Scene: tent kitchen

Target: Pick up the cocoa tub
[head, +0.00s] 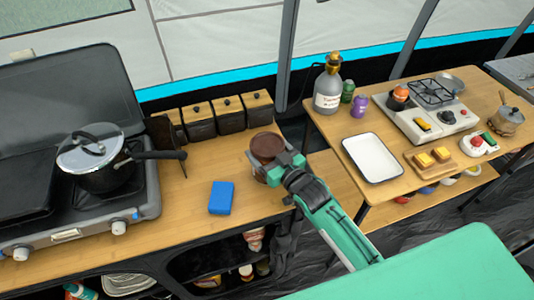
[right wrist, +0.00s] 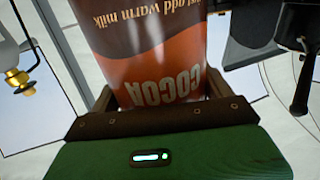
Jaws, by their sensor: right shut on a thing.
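The cocoa tub (head: 267,146) is a brown round tub at the right end of the left wooden counter. My right gripper (head: 268,166) is around it, with its jaws shut on the tub's sides. In the right wrist view the tub (right wrist: 155,50) fills the space between the jaws (right wrist: 160,100), its "COCOA" lettering upside down in the picture. I cannot tell whether the tub's base touches the counter. My left gripper is not in view.
A blue block (head: 221,197) lies left of the tub. Several canisters (head: 230,116) stand behind. A pot (head: 95,160) sits on the stove at left. A white tray (head: 372,157) and gas bottle (head: 327,88) are on the right table.

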